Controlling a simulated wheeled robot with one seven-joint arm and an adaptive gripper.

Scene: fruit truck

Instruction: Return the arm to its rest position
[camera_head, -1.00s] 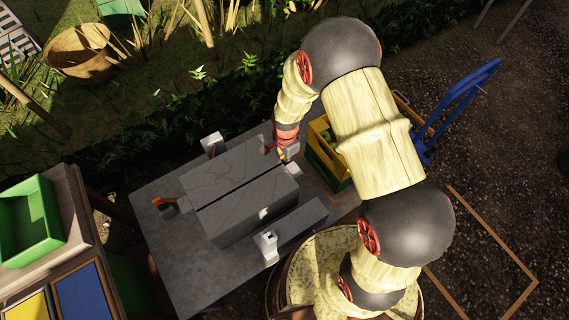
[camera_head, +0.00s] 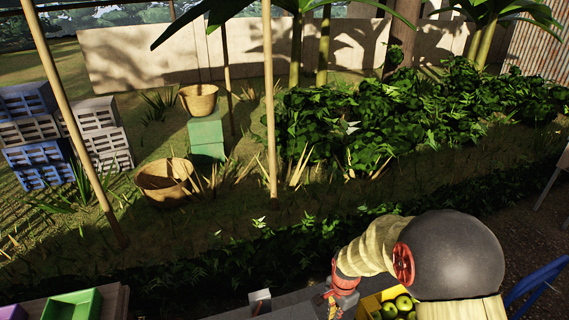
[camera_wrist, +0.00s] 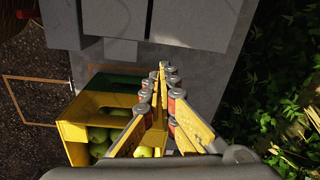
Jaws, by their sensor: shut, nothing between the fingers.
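My gripper (camera_wrist: 163,70) shows in the wrist view with its two yellow fingers meeting at the tips, shut and empty. In the head view my gripper (camera_head: 331,300) hangs low at the bottom edge, under the bent, cream-and-black arm, just left of a yellow crate (camera_head: 367,306) of green apples. In the wrist view the fingers are above the grey table top (camera_wrist: 212,85), with the yellow crate (camera_wrist: 72,142) to their left. My gripper partly covers the crate's right side in that view.
A large grey block (camera_wrist: 115,20) stands on the table ahead of the fingers. A green crate (camera_wrist: 112,82) lies beyond the yellow one. Leafy plants (camera_wrist: 275,110) border the table's right side. A green bin (camera_head: 72,306) sits at lower left. A blue frame (camera_head: 535,285) stands right of my arm.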

